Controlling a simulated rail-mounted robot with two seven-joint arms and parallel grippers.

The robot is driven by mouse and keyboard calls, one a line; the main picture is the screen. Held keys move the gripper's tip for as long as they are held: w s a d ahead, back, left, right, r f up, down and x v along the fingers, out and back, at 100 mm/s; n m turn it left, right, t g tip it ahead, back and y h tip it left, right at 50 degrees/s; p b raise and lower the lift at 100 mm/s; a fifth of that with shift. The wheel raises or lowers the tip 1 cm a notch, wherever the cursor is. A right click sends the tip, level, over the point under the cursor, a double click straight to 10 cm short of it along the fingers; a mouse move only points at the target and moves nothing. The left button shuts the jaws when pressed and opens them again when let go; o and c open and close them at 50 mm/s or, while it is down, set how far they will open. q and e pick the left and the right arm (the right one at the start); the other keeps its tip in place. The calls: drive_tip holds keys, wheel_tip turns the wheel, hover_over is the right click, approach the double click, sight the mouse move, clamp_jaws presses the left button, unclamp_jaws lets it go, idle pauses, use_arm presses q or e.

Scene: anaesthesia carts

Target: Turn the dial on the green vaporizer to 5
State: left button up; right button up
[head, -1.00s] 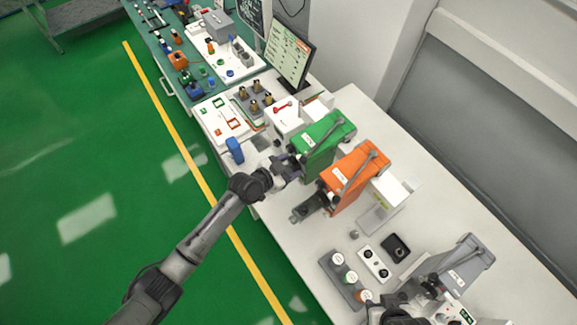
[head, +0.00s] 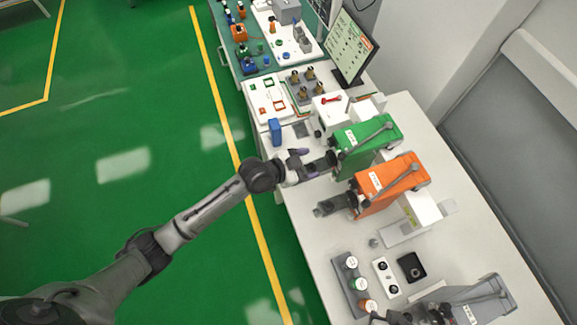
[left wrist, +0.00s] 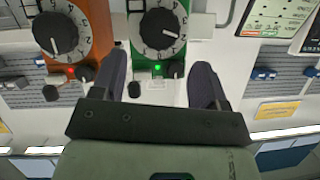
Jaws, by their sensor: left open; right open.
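The green vaporizer (head: 369,143) stands on the white counter, with its dark round dial (left wrist: 160,30) facing my left gripper. My left gripper (head: 303,164) is open and empty just in front of this dial. In the left wrist view its two dark fingers (left wrist: 159,80) are spread below and on either side of the dial, apart from it. My right gripper (head: 378,318) barely shows at the bottom edge of the head view, mostly cut off.
An orange vaporizer (head: 388,184) with a similar dial (left wrist: 60,33) stands close beside the green one. A grey vaporizer (head: 480,299) is at the lower right. A monitor (head: 350,47) and a blue object (head: 275,131) are farther back. Open green floor lies left of the counter.

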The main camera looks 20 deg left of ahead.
use_arm(q)
drive_tip(key=v, duration=0.7)
drive_tip(key=shift+b, duration=0.35)
use_arm(e)
drive_tip(key=shift+a+f, duration=0.15)
drive_tip(key=shift+f, duration=0.3)
